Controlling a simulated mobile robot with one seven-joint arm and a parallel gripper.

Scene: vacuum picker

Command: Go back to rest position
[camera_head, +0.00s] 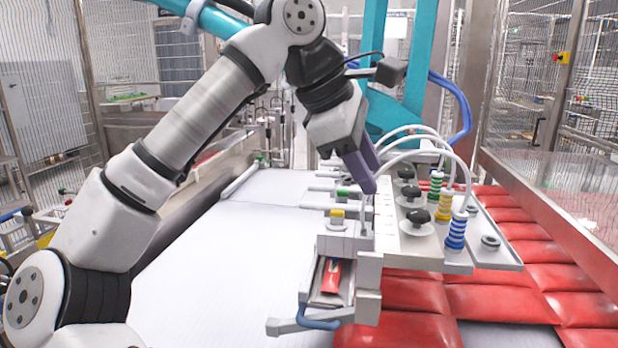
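My gripper (371,180) hangs at the end of my white and black arm, in the centre right of the head view. Its purple fingers point down and to the right. No held object shows.
Coloured suction cups, such as the blue one (456,230), and black knobs (418,217) stand on the fixture. Red packs (490,296) lie below and right. A white conveyor surface (235,255) is clear to the left. A metal rail (560,220) runs along the right.

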